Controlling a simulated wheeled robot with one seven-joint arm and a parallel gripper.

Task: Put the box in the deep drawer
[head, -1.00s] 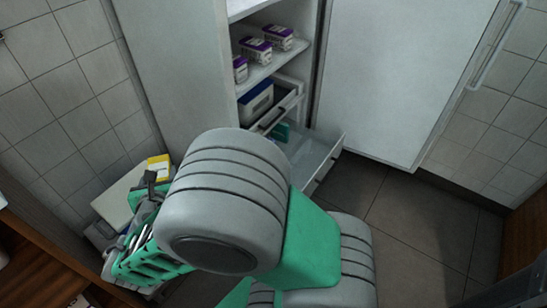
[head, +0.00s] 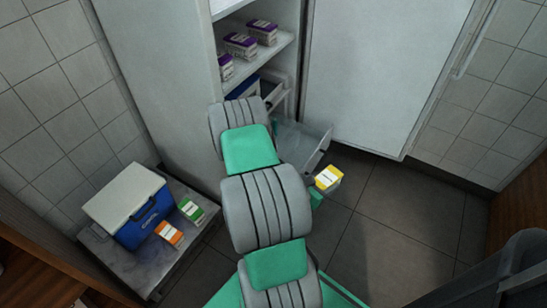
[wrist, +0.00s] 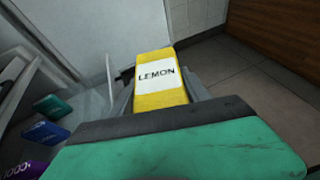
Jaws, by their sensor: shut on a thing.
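The yellow box, labelled LEMON (wrist: 158,80), is between the fingers of my gripper (wrist: 160,92), which is shut on it. In the head view the yellow box (head: 328,178) shows to the right of my arm, just in front of the open drawer and above the floor. The deep drawer (head: 316,148) is pulled out at the bottom of the tall cabinet, its near left part hidden by my arm. In the wrist view green (wrist: 52,106) and blue (wrist: 45,134) boxes lie at the left. My gripper is mostly hidden in the head view.
Purple-topped boxes (head: 240,44) stand on the cabinet shelf. The cabinet door (head: 385,70) is open to the right. At the left, a blue cooler with a white lid (head: 125,200), an orange box (head: 169,233) and a green box (head: 191,209) stand on a low surface.

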